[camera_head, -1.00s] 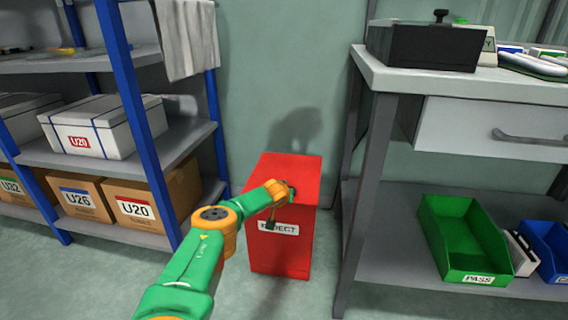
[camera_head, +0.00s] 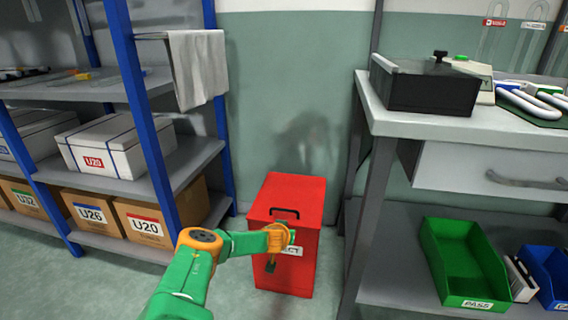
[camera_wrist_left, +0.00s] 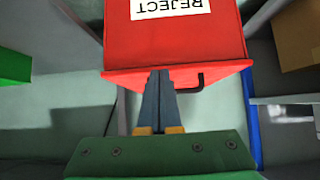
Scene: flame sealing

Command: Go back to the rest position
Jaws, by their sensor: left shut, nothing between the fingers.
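My left arm reaches in from the bottom of the head view, and its gripper (camera_head: 271,266) is in front of the red reject bin (camera_head: 307,264). In the left wrist view the left gripper (camera_wrist_left: 159,74) is shut with nothing between its fingers. The fingertips overlap the edge of the red bin (camera_wrist_left: 190,45) in that view; I cannot tell whether they touch it. The bin has a black handle (camera_head: 285,213) on top and a white label reading REJECT. My right gripper is not in view.
A blue-posted shelf (camera_head: 140,110) with boxes stands at the left, a grey cloth (camera_head: 197,70) hanging from it. A workbench (camera_head: 450,128) at the right carries a black box (camera_head: 425,87). A green PASS bin (camera_head: 462,262) is on its lower shelf. Some floor is clear between them.

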